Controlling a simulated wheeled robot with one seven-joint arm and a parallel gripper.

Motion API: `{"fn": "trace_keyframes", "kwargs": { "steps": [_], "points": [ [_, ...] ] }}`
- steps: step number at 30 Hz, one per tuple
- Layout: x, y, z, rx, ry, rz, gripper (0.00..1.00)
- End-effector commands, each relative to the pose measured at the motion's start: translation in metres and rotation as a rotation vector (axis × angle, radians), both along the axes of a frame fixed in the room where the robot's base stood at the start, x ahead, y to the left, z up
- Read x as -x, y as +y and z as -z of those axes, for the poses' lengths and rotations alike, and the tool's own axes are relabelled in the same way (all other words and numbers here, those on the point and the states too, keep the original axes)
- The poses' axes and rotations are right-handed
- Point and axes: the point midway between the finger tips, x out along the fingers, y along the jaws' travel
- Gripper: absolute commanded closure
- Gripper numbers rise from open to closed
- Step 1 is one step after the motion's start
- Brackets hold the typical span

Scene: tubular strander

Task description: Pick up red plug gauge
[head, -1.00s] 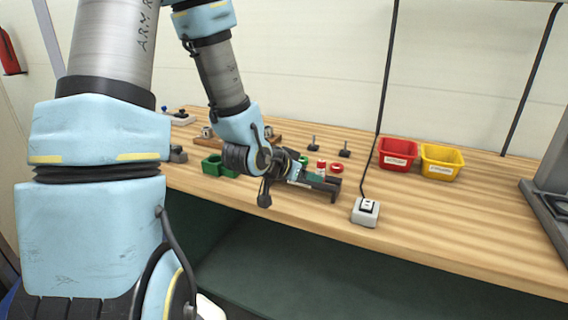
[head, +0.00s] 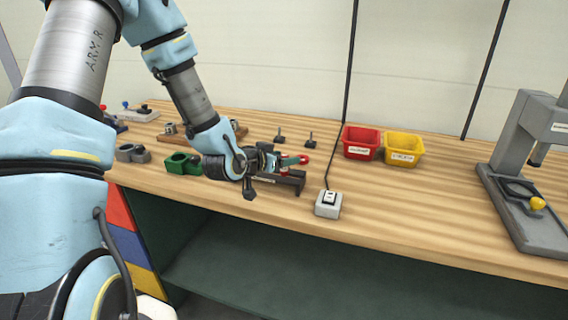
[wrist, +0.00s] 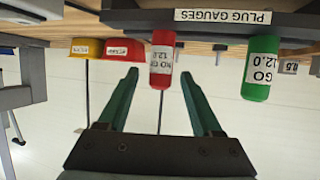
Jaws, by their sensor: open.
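The red plug gauge (wrist: 161,66) is in the wrist view, which appears upside down. It is a red cylinder with a white label reading 12.0, at the dark rack labelled "PLUG GAUGES" (wrist: 222,17). My gripper (wrist: 158,77) is open, with one green finger on either side of the red gauge and a visible gap to each. The green GO gauge (wrist: 262,70) is at the same rack, to the right outside the fingers. In the head view my gripper (head: 288,161) is at the rack (head: 290,182), and the red gauge is hard to make out there.
A red bin (head: 361,142) and a yellow bin (head: 403,149) stand behind and to the right. A grey switch box (head: 328,204) with a cable is close by at the front edge. A grey press (head: 522,150) stands at the far right.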

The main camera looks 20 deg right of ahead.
Motion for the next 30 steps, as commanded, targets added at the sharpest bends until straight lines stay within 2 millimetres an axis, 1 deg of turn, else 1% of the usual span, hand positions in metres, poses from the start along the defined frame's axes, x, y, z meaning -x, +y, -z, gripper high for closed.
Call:
{"fn": "trace_keyframes", "kwargs": {
  "steps": [6,8,17,30],
  "points": [
    [-0.014,-0.021,0.009,0.0,0.001,0.0,0.33],
    [-0.016,-0.025,0.011,0.0,0.0,0.0,0.33],
    [-0.018,-0.028,0.015,-0.001,0.001,0.0,0.33],
    [-0.018,-0.027,0.014,0.0,0.0,0.0,0.83]
  ]
}}
